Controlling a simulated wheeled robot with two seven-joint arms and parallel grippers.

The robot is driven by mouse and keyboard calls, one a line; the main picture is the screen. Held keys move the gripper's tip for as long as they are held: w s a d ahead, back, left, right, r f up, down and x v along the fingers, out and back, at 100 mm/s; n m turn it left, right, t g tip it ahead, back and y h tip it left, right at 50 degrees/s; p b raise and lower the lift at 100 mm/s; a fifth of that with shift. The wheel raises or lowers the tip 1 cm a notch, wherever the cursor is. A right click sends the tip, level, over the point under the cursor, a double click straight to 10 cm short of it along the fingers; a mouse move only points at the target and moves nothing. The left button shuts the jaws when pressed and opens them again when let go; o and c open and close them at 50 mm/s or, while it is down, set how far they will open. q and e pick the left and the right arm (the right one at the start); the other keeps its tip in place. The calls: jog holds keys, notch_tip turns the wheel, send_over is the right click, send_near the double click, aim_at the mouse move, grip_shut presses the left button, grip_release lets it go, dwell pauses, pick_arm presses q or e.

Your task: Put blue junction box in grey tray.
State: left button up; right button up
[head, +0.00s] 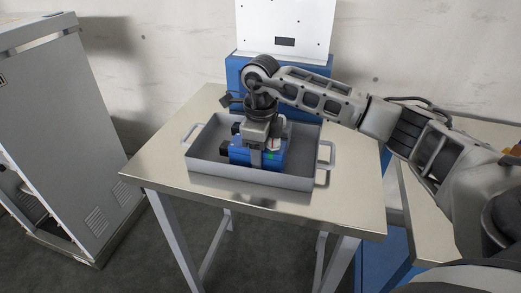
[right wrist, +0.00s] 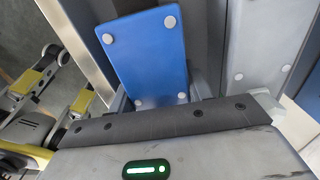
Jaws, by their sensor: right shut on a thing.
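The blue junction box (head: 240,156) is inside the outline of the grey tray (head: 205,167) on the metal table. My right gripper (head: 262,155) reaches down from above and is shut on the box, hiding part of it. I cannot tell whether the box touches the tray floor. In the right wrist view the box (right wrist: 146,55) shows a flat blue face with pale round dots near its corners. The tray has a raised handle at each end. My left gripper is not in view.
The metal table (head: 160,168) has bare room around the tray. A blue dispenser with a white upright panel (head: 285,25) stands behind the tray. A grey cabinet (head: 60,130) stands apart at the left. My right arm crosses above the table's right side.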

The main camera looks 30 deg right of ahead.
jog(key=shift+f, duration=0.15)
jog(key=shift+f, duration=0.1)
jog(key=o, duration=0.8)
jog(key=shift+o, duration=0.2)
